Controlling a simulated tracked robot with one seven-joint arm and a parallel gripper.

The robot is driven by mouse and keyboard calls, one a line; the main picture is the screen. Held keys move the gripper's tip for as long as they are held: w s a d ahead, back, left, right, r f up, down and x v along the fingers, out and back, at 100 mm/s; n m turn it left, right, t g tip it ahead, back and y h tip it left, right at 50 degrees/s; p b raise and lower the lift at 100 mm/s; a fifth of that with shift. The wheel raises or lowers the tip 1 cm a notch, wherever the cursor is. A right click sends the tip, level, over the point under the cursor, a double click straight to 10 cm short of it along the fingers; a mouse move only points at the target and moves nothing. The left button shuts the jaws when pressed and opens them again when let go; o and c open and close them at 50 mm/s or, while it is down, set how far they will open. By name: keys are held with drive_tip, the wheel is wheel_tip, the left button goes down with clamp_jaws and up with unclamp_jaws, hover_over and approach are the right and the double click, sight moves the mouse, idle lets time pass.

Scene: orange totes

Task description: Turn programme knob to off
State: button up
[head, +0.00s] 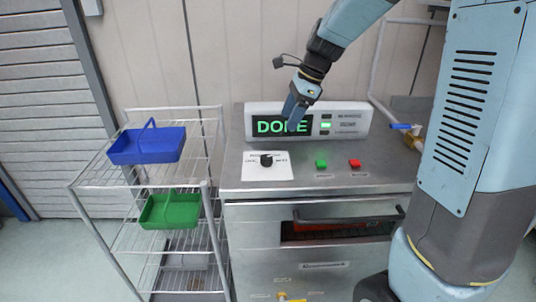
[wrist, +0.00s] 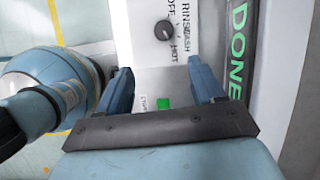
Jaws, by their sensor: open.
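The programme knob (head: 266,160) is a small black dial on a white label plate (head: 283,172) at the left of the machine's steel top. In the wrist view the knob (wrist: 165,30) sits beyond my fingertips, among the words OFF, RINSE, WASH and HOT. Which word it points at is too small to tell. My gripper (head: 293,122) hangs above the machine top, in front of the display and up and right of the knob in the head view. In the wrist view my gripper (wrist: 160,65) is open and empty, its two blue fingers apart from the knob.
A display box (head: 345,116) reads DONE in green behind the panel. A green button (head: 321,164) and a red button (head: 355,163) are right of the knob. A wire rack with a blue basket (head: 147,144) and a green basket (head: 170,211) stands left.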

sight(267, 156)
drive_tip(key=shift+m, duration=0.5)
drive_tip(key=x, duration=1)
drive_tip(key=w+x, duration=0.1)
drive_tip(key=x, duration=0.4)
drive_tip(key=shift+a, duration=0.25)
drive_tip(key=shift+c, duration=0.3)
drive_tip(key=shift+r, duration=0.1)
drive_tip(key=c, duration=1)
drive_tip(key=shift+o, duration=0.2)
